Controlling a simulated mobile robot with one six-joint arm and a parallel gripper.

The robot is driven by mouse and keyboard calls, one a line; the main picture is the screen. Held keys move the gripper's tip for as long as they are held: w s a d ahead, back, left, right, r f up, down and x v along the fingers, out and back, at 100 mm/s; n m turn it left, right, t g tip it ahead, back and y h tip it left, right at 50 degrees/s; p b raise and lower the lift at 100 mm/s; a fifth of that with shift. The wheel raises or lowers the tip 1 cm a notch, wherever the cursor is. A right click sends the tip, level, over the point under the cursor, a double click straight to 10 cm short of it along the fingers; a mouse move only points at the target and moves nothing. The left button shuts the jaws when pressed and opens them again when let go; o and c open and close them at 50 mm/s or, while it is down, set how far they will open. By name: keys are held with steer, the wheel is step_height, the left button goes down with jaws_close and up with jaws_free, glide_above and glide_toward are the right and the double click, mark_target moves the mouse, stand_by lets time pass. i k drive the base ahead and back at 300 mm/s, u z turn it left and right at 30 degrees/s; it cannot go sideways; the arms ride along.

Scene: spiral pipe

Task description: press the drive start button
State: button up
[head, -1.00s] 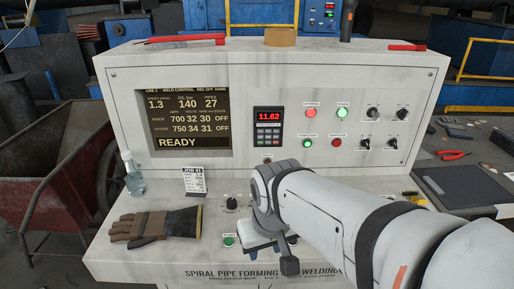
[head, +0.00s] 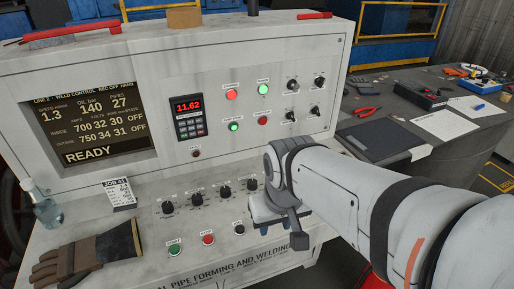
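The control console carries several buttons, and their labels are too small to read surely, so I cannot tell which is drive start. On the sloped desk are a green button (head: 174,249), a red button (head: 208,239) and a black button (head: 239,229). On the upright panel are two red buttons (head: 231,94) and two lit green ones (head: 263,89). My gripper (head: 282,220) hangs over the right part of the desk, right of the black button. My wrist hides most of it, so its fingers cannot be made out.
Several black knobs (head: 196,199) line the desk above the buttons. A work glove (head: 88,256), a bottle (head: 42,203) and a job card (head: 119,193) lie or stand at the left. A dark side table (head: 420,115) with tools stands at the right.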

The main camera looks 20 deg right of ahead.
mark_target(175, 250)
steer(key=z, duration=0.15)
steer(key=k, duration=0.35)
steer(key=z, duration=0.2)
steer(key=i, duration=0.45)
steer(key=z, duration=0.15)
steer(key=k, duration=0.55)
steer(key=u, duration=1.3)
steer(key=i, duration=0.55)
steer(key=z, duration=0.1)
